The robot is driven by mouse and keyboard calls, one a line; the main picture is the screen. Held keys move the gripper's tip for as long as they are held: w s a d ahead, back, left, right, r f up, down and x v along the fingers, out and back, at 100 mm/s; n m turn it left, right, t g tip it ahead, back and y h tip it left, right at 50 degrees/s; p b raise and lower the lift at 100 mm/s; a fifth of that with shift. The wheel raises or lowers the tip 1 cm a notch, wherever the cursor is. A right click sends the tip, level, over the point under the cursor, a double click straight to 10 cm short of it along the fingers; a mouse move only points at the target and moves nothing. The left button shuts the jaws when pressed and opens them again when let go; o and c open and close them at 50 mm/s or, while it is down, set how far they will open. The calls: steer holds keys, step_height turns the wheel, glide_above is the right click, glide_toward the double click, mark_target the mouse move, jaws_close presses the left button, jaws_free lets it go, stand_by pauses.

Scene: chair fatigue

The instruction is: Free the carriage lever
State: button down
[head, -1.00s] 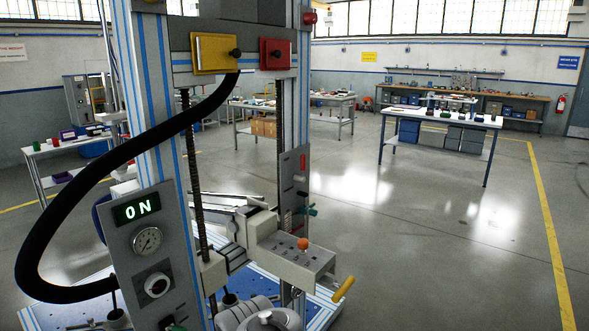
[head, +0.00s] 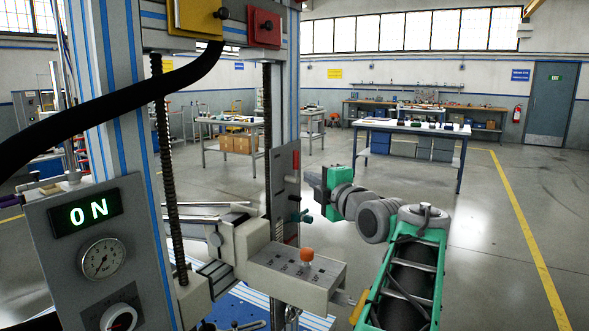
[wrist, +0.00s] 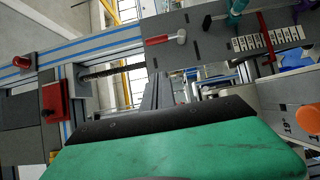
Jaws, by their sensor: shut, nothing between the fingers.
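The beige carriage (head: 290,272) spans the test machine's columns and has an orange knob (head: 307,256) on top. A yellow handle (head: 359,306) at its right end is partly hidden behind my arm. Beside the carriage stands a grey upright panel (head: 285,190) with a red lever (head: 296,160) and a teal handle (head: 301,216). The wrist view shows the panel's red lever (wrist: 160,40), a teal part (wrist: 235,12) and the orange knob (wrist: 305,118). Which part is the carriage lever I cannot tell. My gripper (head: 315,182) is shut and empty, right of the panel, apparently not touching it.
A black hose (head: 100,110) loops across the machine's left front. A control panel (head: 100,250) reads ON above a gauge. Yellow (head: 198,15) and red (head: 264,26) boxes sit on the top beam. Open floor (head: 490,230) lies to the right; a table (head: 415,127) stands beyond.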

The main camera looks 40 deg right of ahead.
steer(key=p, duration=0.3)
glide_toward(298, 164)
steer(key=w+a+r, duration=0.1)
steer(key=w+a, duration=0.3)
steer(key=w, duration=0.1)
steer(key=d, duration=0.1)
steer(key=w+d, duration=0.2)
steer(key=d, duration=0.1)
steer(key=shift+p, duration=0.35)
